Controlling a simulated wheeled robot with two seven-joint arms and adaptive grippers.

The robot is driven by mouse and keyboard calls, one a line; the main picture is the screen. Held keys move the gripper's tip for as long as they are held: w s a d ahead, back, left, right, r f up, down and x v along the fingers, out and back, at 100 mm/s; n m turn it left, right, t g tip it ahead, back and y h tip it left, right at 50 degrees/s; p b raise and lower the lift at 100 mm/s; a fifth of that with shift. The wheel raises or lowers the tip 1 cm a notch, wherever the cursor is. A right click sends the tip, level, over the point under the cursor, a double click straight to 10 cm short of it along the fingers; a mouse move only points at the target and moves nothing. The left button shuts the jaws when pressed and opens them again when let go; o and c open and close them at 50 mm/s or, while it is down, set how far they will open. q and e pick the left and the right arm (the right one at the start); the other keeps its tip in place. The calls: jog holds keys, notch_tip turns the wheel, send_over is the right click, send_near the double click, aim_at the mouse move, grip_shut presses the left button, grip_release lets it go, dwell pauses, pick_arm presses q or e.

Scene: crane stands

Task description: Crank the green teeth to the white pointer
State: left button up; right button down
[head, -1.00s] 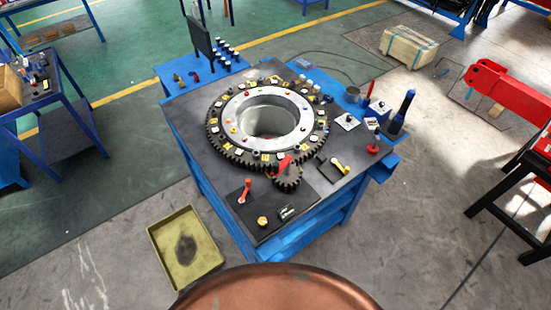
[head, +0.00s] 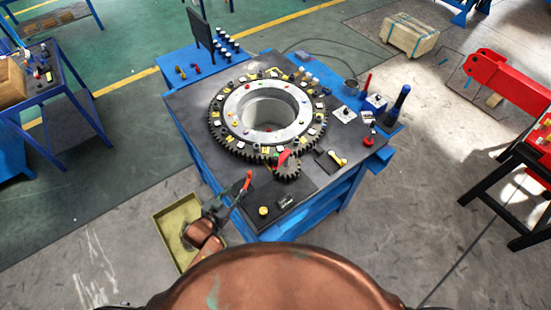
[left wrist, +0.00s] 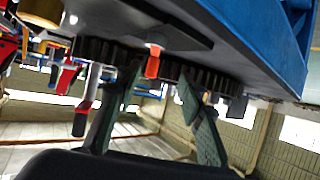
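The large toothed ring (head: 222,140) lies flat on the dark top of the blue stand. A small dark gear (head: 287,171) with a red piece (head: 283,157) on it sits at the ring's front edge. A red-handled lever (head: 249,179) stands at the stand's front left corner. My left gripper (head: 238,190) is beside this lever; contact cannot be told. In the left wrist view my left gripper (left wrist: 155,110) is open, its two fingers apart, with dark gear teeth (left wrist: 205,75) and an orange-red piece (left wrist: 152,62) beyond. I cannot clearly pick out the green teeth or white pointer. My right gripper is not in view.
A yellow-handled lever (head: 337,158) and a yellow knob (head: 263,211) are on the stand top. A blue side shelf (head: 172,72) holds small parts. An olive tray (head: 168,222) lies on the floor below my left arm. A red-armed machine (head: 500,75) stands at right.

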pick_arm(q)
jog(key=w+d+r+m+t+h, duration=0.1)
jog(key=w+d+r+m+h, duration=0.15)
jog(key=d+r, duration=0.3)
jog(key=m+h+p, duration=0.2)
jog(key=h, duration=0.4)
send_near(275, 160)
jog(key=x, duration=0.4)
jog(key=shift+g+y, duration=0.25)
jog(key=shift+g, duration=0.05)
jog(key=x, duration=0.4)
jog(key=f+p+x, duration=0.1)
jog(key=x, duration=0.1)
jog(key=shift+w+a+f, duration=0.1)
jog(key=shift+w+a, duration=0.05)
jog(key=shift+w, duration=0.15)
jog(key=shift+w+d, duration=0.25)
jog(key=shift+d, duration=0.05)
grip_shut()
